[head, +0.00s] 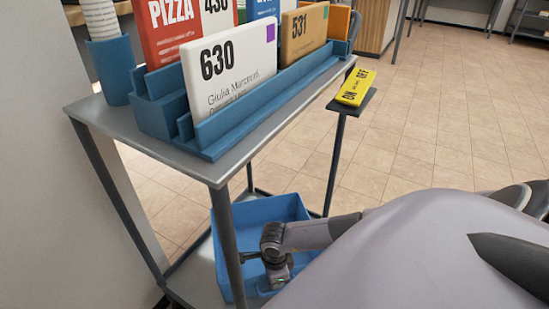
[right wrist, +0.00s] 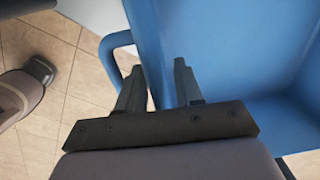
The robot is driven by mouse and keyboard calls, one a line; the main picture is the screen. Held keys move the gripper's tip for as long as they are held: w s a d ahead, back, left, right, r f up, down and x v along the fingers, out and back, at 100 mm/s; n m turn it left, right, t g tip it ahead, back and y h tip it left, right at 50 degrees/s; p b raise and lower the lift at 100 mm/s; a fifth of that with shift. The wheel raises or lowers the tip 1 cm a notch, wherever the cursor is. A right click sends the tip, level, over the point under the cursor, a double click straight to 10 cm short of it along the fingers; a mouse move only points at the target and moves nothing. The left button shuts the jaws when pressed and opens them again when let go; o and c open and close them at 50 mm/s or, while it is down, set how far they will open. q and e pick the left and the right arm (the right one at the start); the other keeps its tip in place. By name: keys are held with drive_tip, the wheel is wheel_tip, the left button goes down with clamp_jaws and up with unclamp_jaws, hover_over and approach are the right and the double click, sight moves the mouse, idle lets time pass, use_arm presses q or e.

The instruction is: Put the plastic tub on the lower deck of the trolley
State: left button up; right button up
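The plastic tub (head: 283,209) is a blue open box, low inside the trolley's frame under the top deck. The grey lower deck (head: 198,272) shows to its left. I cannot tell whether the tub rests on it or is held just above. My right gripper (head: 264,258) is at the tub's near side. The tub's base is hidden. My left gripper is out of view.
The trolley's top deck (head: 88,106) carries a blue rack (head: 260,112) of large labelled cards and a blue cup holder (head: 113,68). A yellow ON/OFF block (head: 356,87) sits on a small side shelf. Trolley posts stand close to my arm. Tiled floor is clear at right.

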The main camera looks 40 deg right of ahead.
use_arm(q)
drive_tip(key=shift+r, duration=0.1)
use_arm(e)
drive_tip(key=shift+r, duration=0.1)
drive_tip(key=shift+r+p, duration=0.25)
drive_tip(key=shift+p, duration=0.05)
wheel_tip(320, 180, up, 3)
drive_tip(key=shift+r+p, duration=0.1)
drive_tip(key=shift+p, duration=0.7)
drive_tip(key=r+p, duration=0.1)
drive_tip(key=r, duration=0.3)
drive_tip(key=r+p, duration=0.2)
drive_tip(key=r, duration=0.2)
drive_tip(key=shift+s+a+r, duration=0.1)
drive_tip(key=shift+s+r, duration=0.1)
drive_tip(key=shift+r, duration=0.05)
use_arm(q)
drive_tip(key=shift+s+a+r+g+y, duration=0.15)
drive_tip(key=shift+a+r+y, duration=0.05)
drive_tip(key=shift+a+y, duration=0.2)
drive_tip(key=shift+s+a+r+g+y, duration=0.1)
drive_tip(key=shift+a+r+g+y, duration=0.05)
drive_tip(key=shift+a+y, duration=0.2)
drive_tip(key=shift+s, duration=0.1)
